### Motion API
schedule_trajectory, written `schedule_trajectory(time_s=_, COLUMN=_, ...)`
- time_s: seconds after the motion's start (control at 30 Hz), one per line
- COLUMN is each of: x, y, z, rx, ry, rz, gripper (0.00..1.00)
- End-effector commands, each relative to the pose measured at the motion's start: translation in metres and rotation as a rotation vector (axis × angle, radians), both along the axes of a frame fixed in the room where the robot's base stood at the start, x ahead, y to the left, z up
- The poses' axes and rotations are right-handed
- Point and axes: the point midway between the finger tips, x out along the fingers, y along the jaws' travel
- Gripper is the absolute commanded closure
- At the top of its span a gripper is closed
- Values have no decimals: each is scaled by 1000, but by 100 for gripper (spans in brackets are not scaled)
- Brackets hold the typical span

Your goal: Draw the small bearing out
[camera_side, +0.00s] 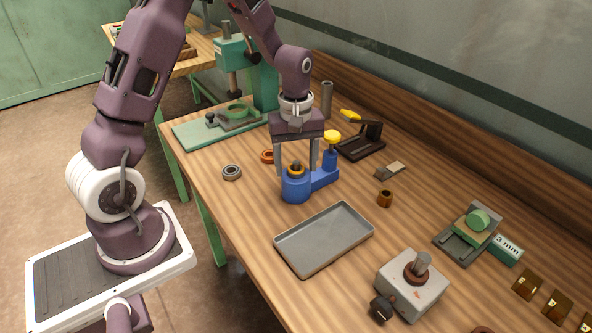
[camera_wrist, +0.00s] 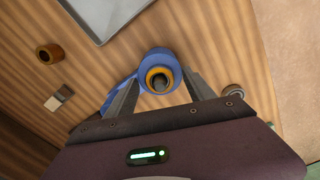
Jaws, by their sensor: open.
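A blue fixture (camera_side: 294,187) stands on the wooden bench, with a round cup at its front and a yellow-knobbed post (camera_side: 331,146) behind. An orange-gold ring, seemingly the small bearing (camera_side: 296,168), sits in the top of the cup around a dark centre. In the wrist view the ring (camera_wrist: 152,74) shows inside the blue cup (camera_wrist: 157,56). My gripper (camera_side: 297,171) points down over the cup, its two fingers apart, one on each side of the ring. I cannot tell whether either finger touches it. The ring's lower part is hidden in the cup.
An empty grey tray (camera_side: 323,238) lies in front of the fixture. A steel ring (camera_side: 231,172) and an orange ring (camera_side: 268,156) lie to the left. A brown bushing (camera_side: 384,198) and a grey block with a shaft (camera_side: 411,284) are rightward. A green press (camera_side: 240,90) stands behind.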

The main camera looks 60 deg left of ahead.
Motion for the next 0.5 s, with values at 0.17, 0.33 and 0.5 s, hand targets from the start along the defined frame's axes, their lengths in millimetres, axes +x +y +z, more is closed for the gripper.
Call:
schedule_trajectory(time_s=0.17, x=0, y=0, z=1, rx=0, ry=0, rz=0, gripper=51)
schedule_trajectory(time_s=0.33, x=0, y=0, z=1, rx=0, ry=-1, rz=-1, gripper=85)
schedule_trajectory(time_s=0.5, x=0, y=0, z=1, rx=1, ry=-1, rz=-1, gripper=100)
